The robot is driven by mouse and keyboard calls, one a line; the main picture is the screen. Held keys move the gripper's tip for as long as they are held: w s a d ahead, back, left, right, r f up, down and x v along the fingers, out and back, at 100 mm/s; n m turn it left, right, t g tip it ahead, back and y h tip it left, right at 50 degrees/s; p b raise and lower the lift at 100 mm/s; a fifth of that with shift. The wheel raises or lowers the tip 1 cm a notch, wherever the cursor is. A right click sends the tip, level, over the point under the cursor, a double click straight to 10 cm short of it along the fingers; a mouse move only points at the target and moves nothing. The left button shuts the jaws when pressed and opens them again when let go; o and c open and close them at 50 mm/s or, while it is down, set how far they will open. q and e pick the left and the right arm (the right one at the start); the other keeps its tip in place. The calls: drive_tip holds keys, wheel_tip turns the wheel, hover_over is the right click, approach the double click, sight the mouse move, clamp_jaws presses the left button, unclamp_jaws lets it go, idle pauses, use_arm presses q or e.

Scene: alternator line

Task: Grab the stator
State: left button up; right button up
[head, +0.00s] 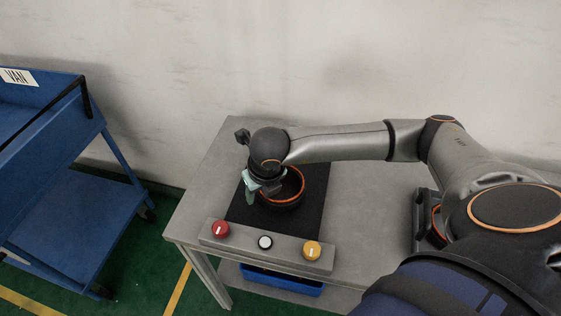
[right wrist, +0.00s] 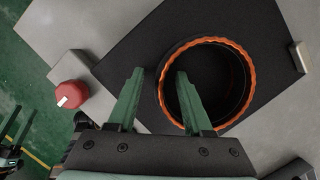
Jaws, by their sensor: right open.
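The stator, a black ring with an orange-copper inner edge (head: 286,203), lies flat on a black mat (head: 312,190) on the grey table. It also shows in the right wrist view (right wrist: 252,78). My right gripper (head: 262,189) is at the left side of the ring. In the right wrist view its green fingers (right wrist: 160,73) are apart. One finger overlaps the ring's opening and the other is outside its left wall, with nothing clamped between them. I cannot tell how deep the fingertips reach.
A grey strip along the table (head: 365,225) front carries a red button (head: 220,229), a white button (head: 265,242) and a yellow button (head: 312,249). A blue bin (head: 282,281) sits below. A blue cart (head: 75,205) stands left. The wall is behind.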

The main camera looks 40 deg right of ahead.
drive_tip(key=shift+c, duration=0.3)
clamp_jaws()
idle(1.0)
drive_tip(key=shift+w+r, duration=0.15)
drive_tip(key=shift+r, duration=0.05)
